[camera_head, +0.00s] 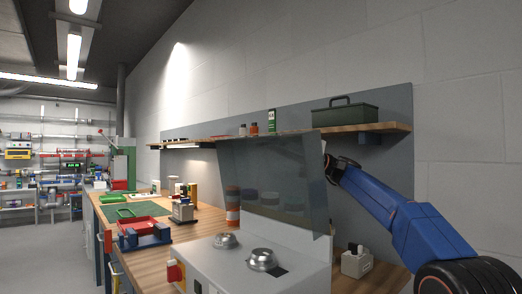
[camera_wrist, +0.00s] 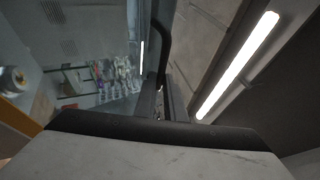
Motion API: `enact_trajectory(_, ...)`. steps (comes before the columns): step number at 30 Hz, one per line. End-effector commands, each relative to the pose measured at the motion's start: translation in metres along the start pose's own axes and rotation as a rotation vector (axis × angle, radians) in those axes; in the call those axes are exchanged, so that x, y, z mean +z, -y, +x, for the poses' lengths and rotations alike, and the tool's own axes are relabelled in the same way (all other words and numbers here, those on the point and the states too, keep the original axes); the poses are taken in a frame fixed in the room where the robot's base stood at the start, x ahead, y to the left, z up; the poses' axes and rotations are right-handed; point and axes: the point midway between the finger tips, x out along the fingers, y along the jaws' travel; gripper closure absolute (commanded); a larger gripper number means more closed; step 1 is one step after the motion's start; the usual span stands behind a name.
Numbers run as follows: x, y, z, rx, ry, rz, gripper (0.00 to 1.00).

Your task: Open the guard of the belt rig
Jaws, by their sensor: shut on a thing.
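The belt rig (camera_head: 235,270) is a pale grey housing with two silver round parts on top, at the bottom middle of the head view. Its guard (camera_head: 265,185) is a tinted see-through panel, raised and tilted above the housing. My blue arm reaches in from the right to the guard's upper right edge. In the wrist view my gripper (camera_wrist: 165,112) is shut on the guard, by a dark bar or handle (camera_wrist: 163,45). The exact contact is dark and hard to make out. In the head view the fingertips are mostly hidden by the guard.
A wooden workbench (camera_head: 208,222) runs back on the left, with a red tray (camera_head: 143,226) and a green mat (camera_head: 152,208). A shelf (camera_head: 375,129) with a green toolbox (camera_head: 345,115) is on the wall behind the guard. The floor at left is clear.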

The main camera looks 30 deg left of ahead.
Motion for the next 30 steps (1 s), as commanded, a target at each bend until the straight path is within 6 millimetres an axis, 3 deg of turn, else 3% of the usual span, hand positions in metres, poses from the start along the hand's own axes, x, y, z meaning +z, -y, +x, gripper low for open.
enact_trajectory(1,0.003,0.015,-0.007,-0.049,0.004,0.001,1.0)
enact_trajectory(3,-0.005,0.019,-0.022,-0.106,0.004,0.026,1.0)
enact_trajectory(15,-0.028,0.027,-0.077,-0.34,0.004,0.121,1.0)
enact_trajectory(30,-0.034,0.027,-0.095,-0.412,0.005,0.148,1.0)
